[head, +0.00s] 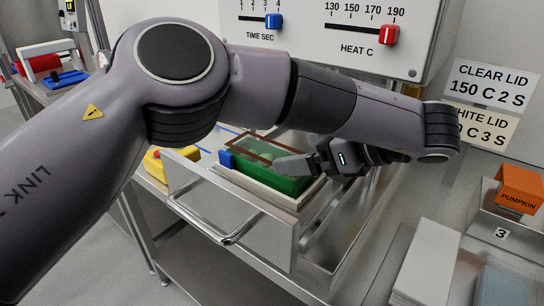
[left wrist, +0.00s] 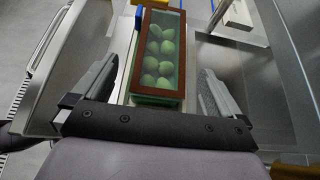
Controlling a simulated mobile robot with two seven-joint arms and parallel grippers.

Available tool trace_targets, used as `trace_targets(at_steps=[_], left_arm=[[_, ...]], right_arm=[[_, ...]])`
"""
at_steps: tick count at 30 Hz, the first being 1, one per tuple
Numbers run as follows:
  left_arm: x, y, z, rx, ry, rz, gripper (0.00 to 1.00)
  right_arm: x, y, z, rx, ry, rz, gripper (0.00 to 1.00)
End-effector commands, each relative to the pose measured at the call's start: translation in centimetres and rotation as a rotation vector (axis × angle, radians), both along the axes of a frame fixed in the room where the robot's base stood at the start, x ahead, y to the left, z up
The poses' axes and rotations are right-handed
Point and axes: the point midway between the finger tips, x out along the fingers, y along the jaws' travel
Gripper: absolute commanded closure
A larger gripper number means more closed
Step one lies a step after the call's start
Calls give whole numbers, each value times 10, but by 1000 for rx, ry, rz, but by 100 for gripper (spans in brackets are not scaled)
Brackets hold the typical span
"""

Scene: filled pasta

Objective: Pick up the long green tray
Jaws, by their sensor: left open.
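The long green tray (head: 284,184) sits in the open metal drawer of the machine in the head view. A brown frame with a clear window lies over its top. In the left wrist view the tray (left wrist: 156,100) runs away from me, with several round green pieces showing through the window. My left gripper (head: 300,164) is open at the tray's right end. In the left wrist view the fingers of my left gripper (left wrist: 172,62) stand on either side of the tray, with visible gaps. My arm hides part of the tray in the head view. My right gripper is not in view.
The drawer has a front handle (head: 228,236) and raised metal walls. The machine panel (head: 335,50) with sliders stands behind. An orange pumpkin box (head: 519,190) and a white block (head: 428,262) are at right. A yellow object (head: 155,165) lies left of the drawer.

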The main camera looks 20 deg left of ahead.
Motion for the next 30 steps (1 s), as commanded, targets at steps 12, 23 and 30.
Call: trace_targets(at_steps=[12, 23, 30], left_arm=[[18, 43, -17, 0, 4, 3, 0], [24, 57, -28, -1, 3, -1, 0], [24, 56, -28, -1, 2, -1, 58]], right_arm=[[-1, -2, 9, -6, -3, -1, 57], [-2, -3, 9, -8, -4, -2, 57], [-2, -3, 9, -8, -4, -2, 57]])
